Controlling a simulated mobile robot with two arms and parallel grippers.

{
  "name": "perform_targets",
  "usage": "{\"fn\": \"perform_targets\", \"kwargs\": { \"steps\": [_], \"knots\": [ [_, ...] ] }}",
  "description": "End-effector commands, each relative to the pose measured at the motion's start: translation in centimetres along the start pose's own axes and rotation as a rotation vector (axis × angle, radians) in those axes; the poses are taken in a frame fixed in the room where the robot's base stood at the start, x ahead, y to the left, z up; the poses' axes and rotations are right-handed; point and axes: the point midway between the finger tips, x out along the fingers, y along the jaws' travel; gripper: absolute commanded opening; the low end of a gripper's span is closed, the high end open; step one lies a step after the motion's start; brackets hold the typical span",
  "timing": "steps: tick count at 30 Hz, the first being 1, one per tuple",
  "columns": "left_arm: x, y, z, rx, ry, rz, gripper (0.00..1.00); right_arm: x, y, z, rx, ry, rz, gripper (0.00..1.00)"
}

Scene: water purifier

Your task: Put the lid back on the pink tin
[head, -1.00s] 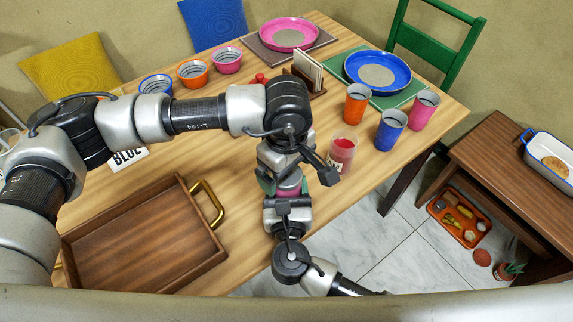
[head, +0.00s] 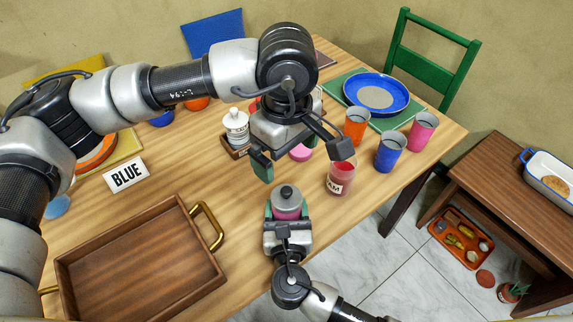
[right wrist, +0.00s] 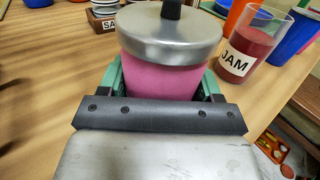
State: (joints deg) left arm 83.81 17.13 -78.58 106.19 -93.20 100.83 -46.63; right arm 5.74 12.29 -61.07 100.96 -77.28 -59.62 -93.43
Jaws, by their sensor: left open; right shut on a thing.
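The pink tin (head: 287,212) is held upright near the table's front edge by my right gripper (head: 287,222). Its silver lid (head: 286,194) with a black knob sits on top of it. In the right wrist view, the lid (right wrist: 168,38) covers the mouth of the tin (right wrist: 163,80) and looks about level, with no clear gap. The right gripper's green fingers are on both sides of the tin. My left gripper (head: 301,158) is open and empty, above and behind the tin, apart from the lid.
A jam jar (head: 340,178) stands right of the tin, with orange, blue and pink cups behind it. A wooden tray (head: 140,268) with brass handles lies left. A small pink object (head: 300,152) shows under the left gripper.

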Motion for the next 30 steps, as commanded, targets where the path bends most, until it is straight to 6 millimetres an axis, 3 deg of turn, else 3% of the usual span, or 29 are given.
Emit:
{"fn": "perform_targets", "kwargs": {
  "steps": [10, 11, 16, 25, 30],
  "knots": [
    [-0.6, 0.0, 0.0, 0.0, 0.0, -0.001, 0.95, 0.0, 0.0, 0.0, 0.0, 0.001, 0.0, 0.22],
    [-0.6, 0.0, 0.0, 0.0, 0.0, -0.001, 0.95, 0.0, 0.0, 0.0, 0.0, 0.001, 0.0, 0.66],
    [-0.5, 0.0, 0.0, 0.0, 0.0, -0.001, 0.95, 0.0, 0.0, 0.0, 0.0, 0.001, 0.0, 0.92],
    [-0.5, 0.0, 0.0, 0.0, -0.001, -0.001, 0.95, -0.1, 0.0, 0.0, 0.0, 0.001, 0.0, 0.94],
    [-0.5, 0.0, 0.0, 0.0, 0.0, -0.001, 0.95, -1.9, 0.0, -0.1, 0.001, 0.004, 0.002, 0.94]
  ]
}}
